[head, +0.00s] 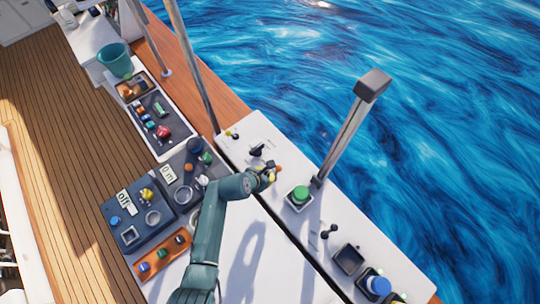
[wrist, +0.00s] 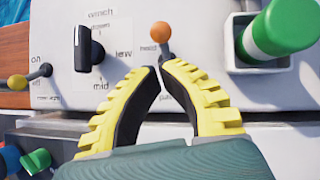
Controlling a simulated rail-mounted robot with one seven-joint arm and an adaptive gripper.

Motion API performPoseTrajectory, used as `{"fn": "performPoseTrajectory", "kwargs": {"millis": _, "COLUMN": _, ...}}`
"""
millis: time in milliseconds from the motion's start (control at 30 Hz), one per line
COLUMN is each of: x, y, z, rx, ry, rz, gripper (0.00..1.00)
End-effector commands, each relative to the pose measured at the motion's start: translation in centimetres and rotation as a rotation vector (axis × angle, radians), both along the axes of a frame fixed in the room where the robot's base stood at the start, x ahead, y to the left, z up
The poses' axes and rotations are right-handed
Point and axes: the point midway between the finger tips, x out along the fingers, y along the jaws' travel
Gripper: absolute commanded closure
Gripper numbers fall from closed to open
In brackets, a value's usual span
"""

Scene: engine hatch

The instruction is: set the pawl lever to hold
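The pawl lever, as I take it, has an orange ball knob (wrist: 161,32) on a short dark stem and stands on the white panel. Part of a label, seemingly starting "pa", shows between my fingers; the label left of the knob is too blurred to read surely. My gripper (wrist: 160,68) has its yellow, dark-lined fingertips almost together just below the knob. I see nothing held between them. The tips hide the lower stem, and contact is unclear. In the head view, my gripper (head: 268,177) is beside the orange knob (head: 278,169).
Left of the lever are a black winch knob (wrist: 82,48) and a yellow-ball lever (wrist: 17,82). A green cylinder (wrist: 280,30) stands in a white socket at right. In the head view, a post (head: 345,135) rises right of my gripper.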

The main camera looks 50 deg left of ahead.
Motion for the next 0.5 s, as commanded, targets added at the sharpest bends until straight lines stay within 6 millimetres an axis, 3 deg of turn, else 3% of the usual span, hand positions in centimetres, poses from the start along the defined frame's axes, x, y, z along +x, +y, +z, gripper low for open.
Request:
{"fn": "performPoseTrajectory", "kwargs": {"millis": 33, "x": -0.4, "y": -0.2, "z": 1.7, "rx": 0.002, "ry": -0.003, "rz": 0.0, "gripper": 1.0}}
{"fn": "performPoseTrajectory", "kwargs": {"millis": 300, "x": -1.3, "y": -1.2, "z": 7.4, "rx": 0.002, "ry": -0.001, "rz": -0.001, "gripper": 1.0}}
{"fn": "performPoseTrajectory", "kwargs": {"millis": 500, "x": -1.7, "y": -1.5, "z": 9.7, "rx": 0.001, "ry": -0.001, "rz": -0.001, "gripper": 1.0}}
